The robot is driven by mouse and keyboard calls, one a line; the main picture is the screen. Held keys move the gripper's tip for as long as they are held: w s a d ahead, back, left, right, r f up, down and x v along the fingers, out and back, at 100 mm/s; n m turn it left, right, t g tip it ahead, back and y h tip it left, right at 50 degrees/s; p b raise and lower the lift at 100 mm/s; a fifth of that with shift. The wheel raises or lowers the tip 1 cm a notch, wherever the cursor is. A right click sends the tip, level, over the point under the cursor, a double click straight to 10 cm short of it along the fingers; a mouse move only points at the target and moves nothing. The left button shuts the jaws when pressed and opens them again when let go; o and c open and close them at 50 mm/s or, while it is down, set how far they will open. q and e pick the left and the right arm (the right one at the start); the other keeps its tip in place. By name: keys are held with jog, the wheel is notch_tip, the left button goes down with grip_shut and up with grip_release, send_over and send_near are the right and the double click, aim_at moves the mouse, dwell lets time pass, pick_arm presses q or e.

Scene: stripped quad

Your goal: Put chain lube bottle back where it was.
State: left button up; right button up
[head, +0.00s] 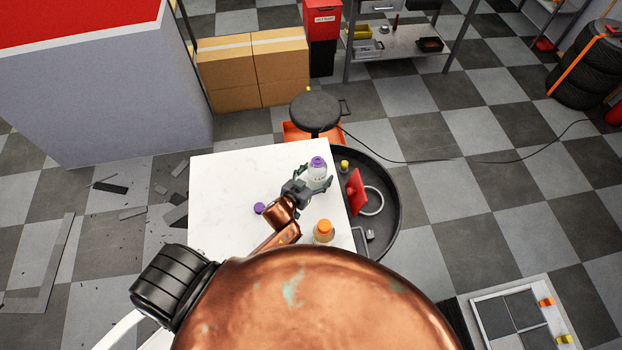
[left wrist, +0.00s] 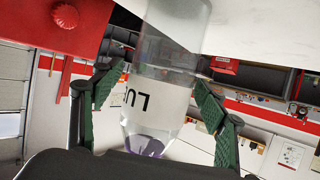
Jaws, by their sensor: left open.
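A clear bottle with a purple cap (head: 317,165) and a white label stands on the white table (head: 225,175), near its right edge. It looks like the chain lube bottle. In the left wrist view the bottle (left wrist: 160,95) sits between my left fingers, with the letters "LU" on its label. My left gripper (head: 318,183) is open, its green-padded fingers on either side of the bottle; a gap shows beside the finger pads. My left gripper also shows in the left wrist view (left wrist: 158,100). My right gripper is not in view.
An orange-capped bottle (head: 324,231) and a small purple object (head: 259,208) stand on the table near my left arm. A round black tray (head: 385,225) with a red item (head: 355,190) lies right of the table. A black stool (head: 315,110) stands behind. The table's left part is clear.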

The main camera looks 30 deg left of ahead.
pick_arm(q)
jog(key=b+v, duration=0.1)
jog(key=v, duration=1.1)
